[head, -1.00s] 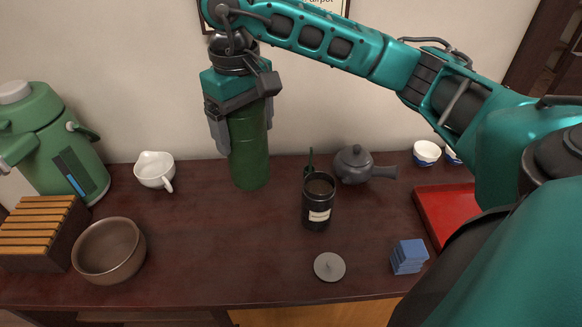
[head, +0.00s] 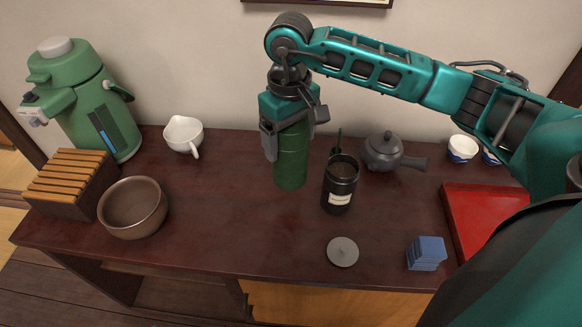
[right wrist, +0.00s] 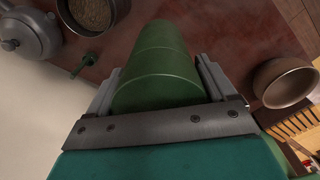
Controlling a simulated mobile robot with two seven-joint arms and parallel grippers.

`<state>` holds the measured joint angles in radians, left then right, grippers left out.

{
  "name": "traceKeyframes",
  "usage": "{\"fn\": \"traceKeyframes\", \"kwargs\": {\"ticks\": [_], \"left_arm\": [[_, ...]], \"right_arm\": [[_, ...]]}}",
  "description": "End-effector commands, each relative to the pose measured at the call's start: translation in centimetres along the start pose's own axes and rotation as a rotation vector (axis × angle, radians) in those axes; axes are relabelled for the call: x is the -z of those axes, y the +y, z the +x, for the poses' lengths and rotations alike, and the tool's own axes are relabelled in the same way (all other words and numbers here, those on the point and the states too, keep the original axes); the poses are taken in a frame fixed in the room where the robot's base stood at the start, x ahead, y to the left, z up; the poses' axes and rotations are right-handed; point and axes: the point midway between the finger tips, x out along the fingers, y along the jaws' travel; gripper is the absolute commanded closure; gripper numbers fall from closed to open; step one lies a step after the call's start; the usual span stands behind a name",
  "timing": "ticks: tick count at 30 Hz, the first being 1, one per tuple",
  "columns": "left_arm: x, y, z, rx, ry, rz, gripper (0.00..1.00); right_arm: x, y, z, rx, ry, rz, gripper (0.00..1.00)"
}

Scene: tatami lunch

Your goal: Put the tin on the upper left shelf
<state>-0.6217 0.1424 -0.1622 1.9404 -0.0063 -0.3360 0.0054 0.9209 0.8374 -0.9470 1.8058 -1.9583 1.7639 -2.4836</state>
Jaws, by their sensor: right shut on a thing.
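The green cylindrical tin (head: 291,160) is upright near the middle of the counter. My right gripper (head: 287,140) is shut around its upper part from above. In the right wrist view the tin (right wrist: 160,62) sits between both fingers of the gripper (right wrist: 158,95). Whether its base touches the counter is hard to tell. The shelves are under the counter: an open dark compartment (head: 100,268) shows at the front left, mostly hidden by the counter top. My left gripper does not show.
A black labelled canister (head: 340,188) stands close right of the tin, with a grey lid (head: 342,251) in front. A teapot (head: 383,150), blue blocks (head: 426,254) and red tray (head: 490,215) are right. A brown bowl (head: 133,207), slatted box (head: 65,182), white pourer (head: 183,134) and airpot (head: 85,95) are left.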

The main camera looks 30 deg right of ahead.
Motion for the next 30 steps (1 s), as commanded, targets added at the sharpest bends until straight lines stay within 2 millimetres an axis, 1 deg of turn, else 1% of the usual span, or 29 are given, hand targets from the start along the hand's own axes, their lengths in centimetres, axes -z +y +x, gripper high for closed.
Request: {"fn": "traceKeyframes", "kwargs": {"ticks": [1,4,6,12,18,21,27,30], "left_arm": [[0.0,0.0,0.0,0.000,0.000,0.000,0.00],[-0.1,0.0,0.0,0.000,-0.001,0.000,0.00],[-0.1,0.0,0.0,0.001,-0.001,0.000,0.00],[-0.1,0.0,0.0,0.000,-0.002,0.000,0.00],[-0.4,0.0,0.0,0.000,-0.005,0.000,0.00],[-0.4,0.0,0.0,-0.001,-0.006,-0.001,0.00],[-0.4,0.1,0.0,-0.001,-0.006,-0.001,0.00],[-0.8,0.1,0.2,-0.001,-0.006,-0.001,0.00]], "right_arm": [[-0.1,-0.1,1.4,0.002,-0.004,0.000,0.75],[-0.1,0.0,3.2,0.001,-0.002,0.000,0.75],[0.0,0.0,4.0,0.002,0.000,0.001,0.75],[0.0,0.0,5.3,0.001,0.000,-0.001,0.75],[0.0,-0.1,8.3,0.001,-0.002,0.000,0.75],[0.0,0.0,8.9,0.001,0.001,-0.001,0.75],[0.1,0.0,8.9,0.001,0.002,-0.001,0.75],[0.1,0.0,9.2,0.000,0.002,-0.001,0.75]]}}
